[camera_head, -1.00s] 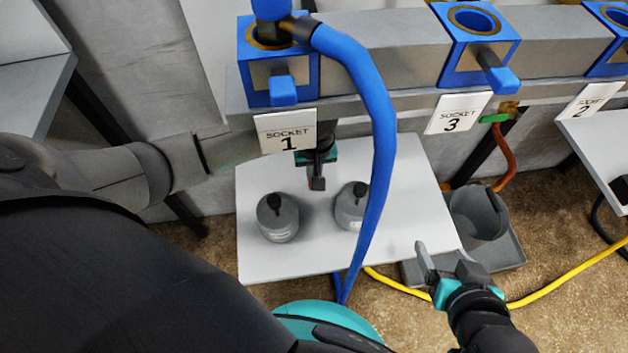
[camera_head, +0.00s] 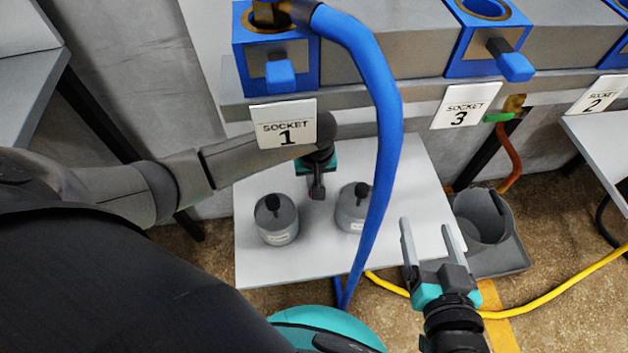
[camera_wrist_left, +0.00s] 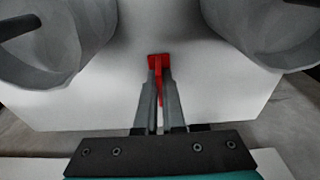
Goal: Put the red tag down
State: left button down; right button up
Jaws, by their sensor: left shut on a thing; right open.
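The red tag (camera_wrist_left: 158,62) shows in the left wrist view, between the fingertips of my left gripper (camera_wrist_left: 159,88). The gripper is shut on it, over the white table (camera_wrist_left: 220,92); I cannot tell whether the tag touches the surface. In the head view my left gripper (camera_head: 317,190) is behind the two grey canisters, near the table's back part, and the tag is barely visible there. My right gripper (camera_head: 428,248) is open and empty, in front of the table's right edge.
Two grey canisters with black knobs stand on the table, left (camera_head: 275,222) and right (camera_head: 351,212). A blue hose (camera_head: 385,130) hangs from socket 1 across the table. A grey bin (camera_head: 481,222) stands right of the table. A yellow cable (camera_head: 560,300) lies on the floor.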

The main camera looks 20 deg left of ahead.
pick_arm(q)
jog(key=c, duration=1.5)
grip_release()
jog(key=shift+f, duration=0.15)
jog(key=o, duration=0.5)
pick_arm(e)
jog(key=shift+a, duration=0.1)
pick_arm(q)
jog(key=shift+r+p, duration=0.45)
jog(key=shift+r, duration=0.4)
jog(key=shift+s+d+r+p, duration=0.1)
jog(key=shift+s+r+p, duration=0.1)
jog(key=shift+r+p, duration=0.65)
notch_tip(320, 180, up, 2)
jog(key=shift+s+d+r+p, duration=0.1)
jog(key=shift+r+p, duration=0.3)
jog(key=shift+r, duration=0.2)
jog(key=shift+s+d+r+p, duration=0.1)
jog(key=shift+r+p, duration=0.3)
jog(key=shift+r, duration=0.2)
pick_arm(e)
jog(key=s+d+g+h, duration=0.4)
jog(key=s+d+g, duration=0.1)
jog(key=d+g, duration=0.2)
jog(key=shift+d+f, duration=0.4)
jog(key=shift+d, duration=0.35)
